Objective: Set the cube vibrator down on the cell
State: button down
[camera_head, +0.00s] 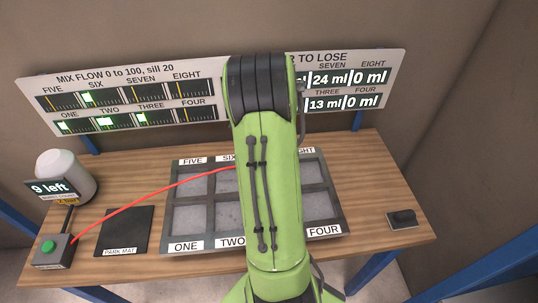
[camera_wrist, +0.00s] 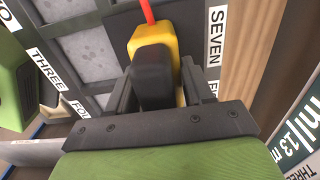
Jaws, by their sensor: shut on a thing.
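The cube vibrator (camera_wrist: 152,36) shows in the wrist view as a yellow block with a black part and a red cable at its top. My gripper (camera_wrist: 157,80) is shut on it. It is over the tray near the SEVEN label (camera_wrist: 216,38); whether it touches the tray I cannot tell. In the head view the grey tray (camera_head: 255,243) has labelled cells in two rows, FIVE to EIGHT behind and ONE to FOUR in front. My green arm hides the gripper, the vibrator and the middle-right cells there. The red cable (camera_head: 150,195) runs behind the arm.
A control box with a green button (camera_head: 52,252), a white drum (camera_head: 66,178) reading "9 left" and a black park mat (camera_head: 122,230) are left of the tray. A small black device (camera_head: 402,219) is at right. Display boards (camera_head: 125,95) stand behind. Bare wood lies right of the tray.

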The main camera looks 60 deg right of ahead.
jog(key=shift+f+b, duration=0.5)
jog(key=shift+f, duration=0.15)
jog(key=shift+c, duration=1.8)
grip_release()
notch_tip(320, 180, up, 16)
jog(key=p, duration=0.3)
jog(key=shift+f, duration=0.1)
